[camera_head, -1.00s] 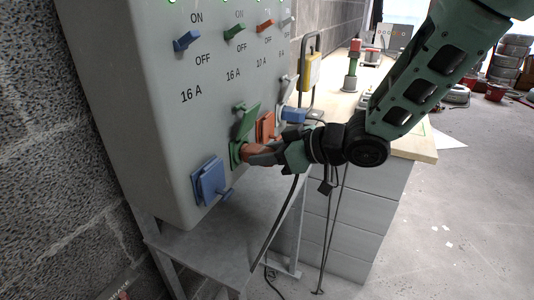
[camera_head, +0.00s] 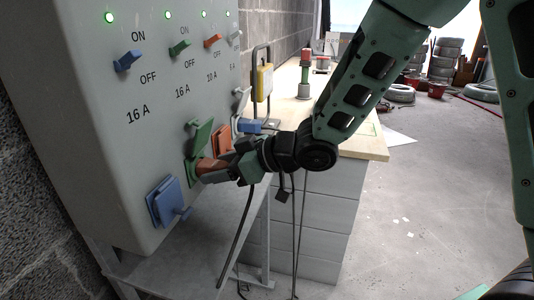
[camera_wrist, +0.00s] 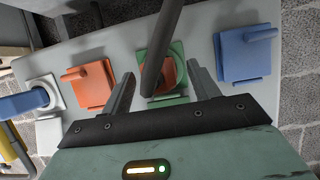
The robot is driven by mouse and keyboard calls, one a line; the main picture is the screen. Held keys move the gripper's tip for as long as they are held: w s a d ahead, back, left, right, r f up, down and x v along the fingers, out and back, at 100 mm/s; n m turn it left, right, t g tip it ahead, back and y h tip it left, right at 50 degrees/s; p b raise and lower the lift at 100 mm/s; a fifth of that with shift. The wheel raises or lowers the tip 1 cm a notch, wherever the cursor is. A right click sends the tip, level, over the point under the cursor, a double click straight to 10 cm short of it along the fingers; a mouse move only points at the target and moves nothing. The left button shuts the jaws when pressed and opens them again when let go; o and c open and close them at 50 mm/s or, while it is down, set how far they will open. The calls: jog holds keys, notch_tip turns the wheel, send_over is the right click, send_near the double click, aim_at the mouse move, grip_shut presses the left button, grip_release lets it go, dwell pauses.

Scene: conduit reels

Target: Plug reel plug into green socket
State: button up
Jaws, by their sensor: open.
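The green socket (camera_head: 196,170) is in the lower row of the grey panel, with its green lid (camera_head: 201,136) raised. The orange-red reel plug (camera_head: 210,166) sits at the socket's mouth and looks inserted; its exact depth is hidden. In the wrist view the plug (camera_wrist: 168,76) shows against the green socket frame (camera_wrist: 178,55), with a thick dark cable (camera_wrist: 163,45) crossing in front. My gripper (camera_head: 218,175) is right at the plug. In the wrist view its two fingers are apart, one on each side of the plug, and my gripper (camera_wrist: 160,66) is open.
A blue socket (camera_head: 167,202) with closed lid is nearer, and an orange socket (camera_head: 221,140) is just beyond. A blue plug (camera_head: 249,126) is in a farther socket. A wooden bench (camera_head: 350,140) stands behind my gripper.

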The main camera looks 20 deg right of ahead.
jog(key=b+v, duration=0.1)
jog(key=v, duration=1.6)
jog(key=shift+b, duration=0.35)
